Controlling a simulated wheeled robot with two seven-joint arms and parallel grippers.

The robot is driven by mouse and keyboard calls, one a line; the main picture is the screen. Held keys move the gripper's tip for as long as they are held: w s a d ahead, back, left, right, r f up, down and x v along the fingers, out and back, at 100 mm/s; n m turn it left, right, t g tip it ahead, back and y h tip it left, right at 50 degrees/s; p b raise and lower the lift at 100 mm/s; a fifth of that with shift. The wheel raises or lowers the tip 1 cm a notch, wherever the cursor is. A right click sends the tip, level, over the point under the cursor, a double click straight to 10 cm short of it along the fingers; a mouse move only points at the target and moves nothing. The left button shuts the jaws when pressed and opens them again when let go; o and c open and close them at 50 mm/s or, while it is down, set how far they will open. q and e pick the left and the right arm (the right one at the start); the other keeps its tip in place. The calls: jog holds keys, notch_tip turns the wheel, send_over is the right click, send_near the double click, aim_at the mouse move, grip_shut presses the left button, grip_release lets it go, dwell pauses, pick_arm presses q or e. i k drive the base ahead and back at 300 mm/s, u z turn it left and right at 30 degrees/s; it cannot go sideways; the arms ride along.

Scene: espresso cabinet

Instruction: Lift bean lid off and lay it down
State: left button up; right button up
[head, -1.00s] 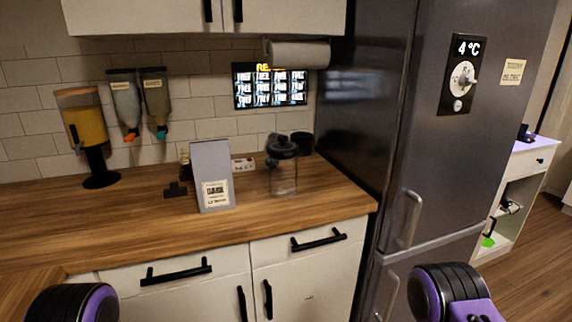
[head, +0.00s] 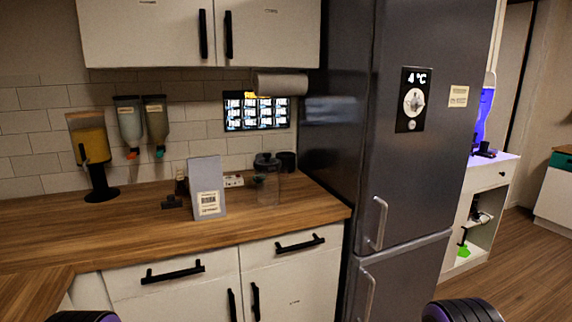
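A clear jar (head: 267,188) stands upright on the wooden counter, near its right end by the fridge. A dark lid (head: 266,162) with a knob sits on top of the jar. The picture does not make clear whether this is the bean jar. Only rounded black and purple parts of my two arms show at the bottom edge, at the left and at the right. Neither gripper's fingers are in view, and both arms are well short of the jar.
A grey labelled stand (head: 207,188) is left of the jar, and a dark canister (head: 287,161) is behind it. The tall fridge (head: 400,130) borders the counter (head: 130,225) on the right. The counter's front stretch is clear.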

aim_at(260, 163)
jog(key=z, duration=0.25)
jog(key=i, duration=1)
jog(key=u, duration=0.2)
